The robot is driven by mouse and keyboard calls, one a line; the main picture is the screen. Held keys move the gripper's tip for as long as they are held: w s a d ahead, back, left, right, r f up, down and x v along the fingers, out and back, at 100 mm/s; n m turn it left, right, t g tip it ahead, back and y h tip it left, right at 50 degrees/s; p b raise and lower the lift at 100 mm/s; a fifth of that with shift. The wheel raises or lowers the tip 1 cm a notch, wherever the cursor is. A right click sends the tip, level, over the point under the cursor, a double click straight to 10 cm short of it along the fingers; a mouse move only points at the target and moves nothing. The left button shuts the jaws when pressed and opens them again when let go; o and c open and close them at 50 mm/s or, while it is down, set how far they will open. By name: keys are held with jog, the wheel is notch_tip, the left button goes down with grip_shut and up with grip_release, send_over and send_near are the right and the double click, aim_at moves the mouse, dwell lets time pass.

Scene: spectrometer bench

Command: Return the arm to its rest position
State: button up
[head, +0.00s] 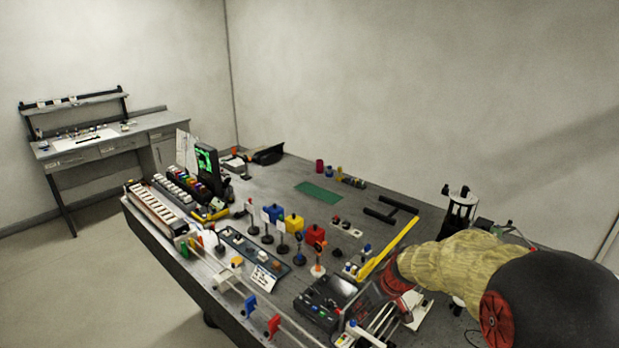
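My arm (465,262) reaches in from the lower right in the head view. It has a tan sleeve, a black joint housing and red rings. Its far end, with my gripper (372,312), is over the near right part of the bench (385,187), beside a dark instrument box. The fingers blend with the clutter there, and I cannot make out whether they are open or shut or hold anything.
Optics on posts, with blue, yellow and red blocks (315,235), stand mid-bench. A dark instrument box (325,300) is at the near edge. A yellow bar (387,249) and a black stand (460,208) are by the arm. A side desk (100,145) stands far left.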

jog(key=s+r+m+b, duration=0.1)
jog(key=s+r+b, duration=0.2)
jog(key=s, duration=0.7)
jog(key=s+a+r+m+t+h+b, duration=0.1)
jog(key=s+r, duration=0.3)
jog(key=s, duration=0.6)
jog(key=s+r+m+h+b, duration=0.1)
jog(key=s+r+m+b, duration=0.1)
jog(key=s, duration=0.8)
jog(key=r+b, duration=0.1)
jog(key=b, duration=0.1)
jog(key=shift+s+a+r+t+b, duration=0.3)
jog(key=shift+s+r, duration=0.05)
jog(key=shift+c, duration=0.3)
